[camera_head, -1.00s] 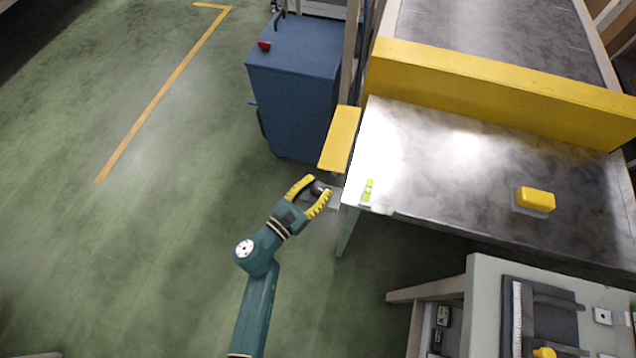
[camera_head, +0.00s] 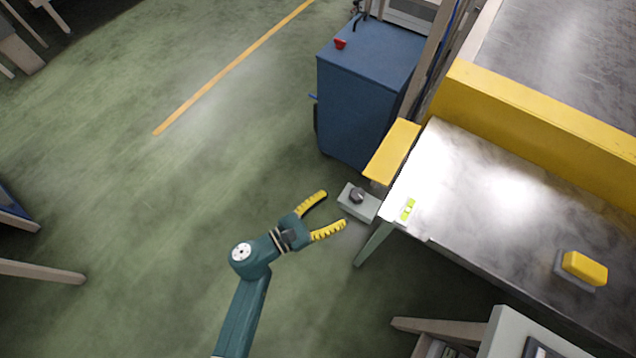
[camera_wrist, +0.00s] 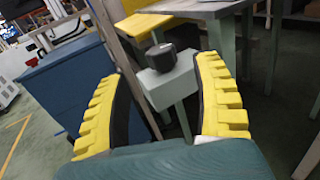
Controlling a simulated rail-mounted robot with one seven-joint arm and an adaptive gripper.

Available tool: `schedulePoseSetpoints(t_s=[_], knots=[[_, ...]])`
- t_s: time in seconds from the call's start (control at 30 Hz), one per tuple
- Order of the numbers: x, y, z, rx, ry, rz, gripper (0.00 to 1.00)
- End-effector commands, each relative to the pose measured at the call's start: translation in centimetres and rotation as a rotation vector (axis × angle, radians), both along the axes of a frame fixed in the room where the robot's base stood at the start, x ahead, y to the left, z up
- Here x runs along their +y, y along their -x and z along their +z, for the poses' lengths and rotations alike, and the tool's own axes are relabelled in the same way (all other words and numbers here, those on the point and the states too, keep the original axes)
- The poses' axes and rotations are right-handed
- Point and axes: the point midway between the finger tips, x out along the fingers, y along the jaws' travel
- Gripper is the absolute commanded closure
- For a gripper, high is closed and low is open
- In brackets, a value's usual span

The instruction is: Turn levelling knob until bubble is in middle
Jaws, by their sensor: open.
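The levelling knob (camera_head: 357,195) is a dark, faceted knob on a pale grey-green bracket (camera_head: 352,208) at the near left corner of the metal table. The bubble level (camera_head: 407,209) is a small bright green vial on the table's corner; the bubble's place in it is too small to tell. My gripper (camera_head: 336,208) has yellow ridged fingers, spread open and empty, just left of the bracket. In the wrist view the knob (camera_wrist: 160,57) shows beyond and between the fingertips, apart from both. The bracket (camera_wrist: 168,80) shows below it.
A blue cabinet (camera_head: 365,90) stands behind the bracket. A yellow plate (camera_head: 391,150) sits beside the table edge above the knob. The metal table (camera_head: 480,215) carries a yellow block (camera_head: 584,268).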

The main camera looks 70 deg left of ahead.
Motion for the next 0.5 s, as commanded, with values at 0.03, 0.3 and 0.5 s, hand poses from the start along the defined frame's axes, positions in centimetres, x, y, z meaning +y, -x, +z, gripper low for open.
schedulePoseSetpoints(t_s=[0.03, 0.3, 0.5], knots=[[-0.1, 1.3, 0.0, 0.002, 0.0, 0.007, 0.33], [-0.6, 4.2, 0.1, 0.0, 0.0, 0.0, 0.33], [-0.7, 4.2, 0.0, 0.0, -0.001, -0.002, 0.33]])
